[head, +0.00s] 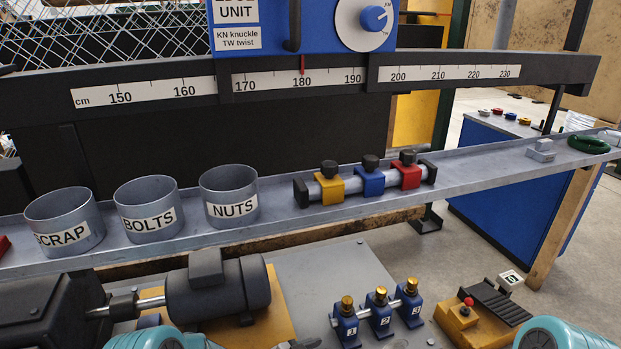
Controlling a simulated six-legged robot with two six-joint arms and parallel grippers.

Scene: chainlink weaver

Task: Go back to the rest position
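Teal parts of my own arms show at the bottom edge of the head view, one at the lower left and one at the lower right. Neither gripper's fingers can be made out, so what they hold is hidden. A small dark grey piece at the bottom edge, left of the numbered blue blocks, is cut off and I cannot tell what it is. The grey shelf (330,219) crosses the view in front of me, and no arm part shows over it.
On the shelf stand the scrap cup (66,216), bolts cup (150,205), nuts cup (230,192) and a rod with coloured clamps (371,184). Below are a motor (215,290), numbered blue blocks (379,314) and a yellow pedal box (463,320).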

